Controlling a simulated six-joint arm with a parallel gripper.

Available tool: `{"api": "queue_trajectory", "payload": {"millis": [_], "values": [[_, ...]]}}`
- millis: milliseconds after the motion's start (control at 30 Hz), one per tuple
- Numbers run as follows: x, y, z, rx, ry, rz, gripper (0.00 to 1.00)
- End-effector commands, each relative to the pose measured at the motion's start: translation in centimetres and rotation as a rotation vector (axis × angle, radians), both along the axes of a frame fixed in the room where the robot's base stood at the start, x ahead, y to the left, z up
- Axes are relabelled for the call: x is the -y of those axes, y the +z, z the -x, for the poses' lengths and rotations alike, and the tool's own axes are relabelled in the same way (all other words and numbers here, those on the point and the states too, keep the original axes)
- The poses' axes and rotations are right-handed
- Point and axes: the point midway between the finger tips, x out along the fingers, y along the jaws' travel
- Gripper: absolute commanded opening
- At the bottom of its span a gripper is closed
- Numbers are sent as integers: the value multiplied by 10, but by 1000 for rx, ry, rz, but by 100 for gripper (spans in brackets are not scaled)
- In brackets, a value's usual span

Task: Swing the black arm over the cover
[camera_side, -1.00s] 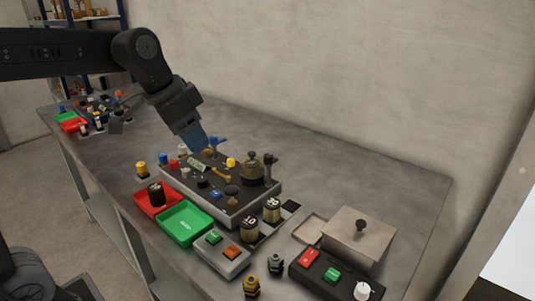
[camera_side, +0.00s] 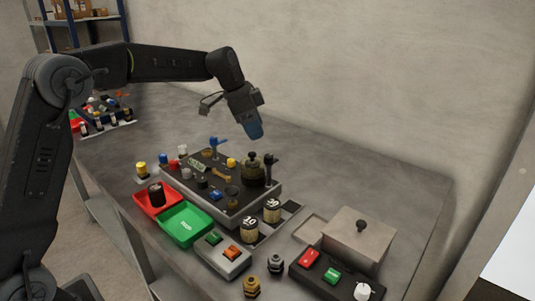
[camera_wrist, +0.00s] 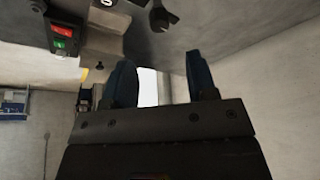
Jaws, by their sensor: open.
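The cover (camera_side: 252,172), a dark dome with a knob on top, sits at the far right corner of the black-topped panel (camera_side: 240,210). The black arm (camera_side: 268,165) stands upright just right of the cover, beside it and not over it. My gripper (camera_side: 254,133) hangs above the cover, apart from both, with its blue fingers pointing down. In the wrist view its two blue fingers (camera_wrist: 162,85) are spread with nothing between them.
A blue-handled valve (camera_side: 217,143) rises at the panel's back. Red (camera_side: 150,203) and green (camera_side: 184,224) trays lie at the front left. Two weights (camera_side: 272,210), a grey lidded box (camera_side: 358,243) and a button box (camera_side: 335,275) stand to the right. The bench behind the panel is clear.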

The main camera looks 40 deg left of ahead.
Motion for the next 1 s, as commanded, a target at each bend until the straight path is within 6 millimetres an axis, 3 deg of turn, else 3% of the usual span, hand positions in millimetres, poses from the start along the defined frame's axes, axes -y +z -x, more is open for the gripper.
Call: {"api": "queue_trajectory", "payload": {"millis": [200,400,867,1000], "values": [[13,-43,-12,-4,0,-1,52],[20,-70,-20,-2,1,0,52],[24,-81,-23,1,2,-1,52],[24,-81,-24,1,3,-1,40]]}}
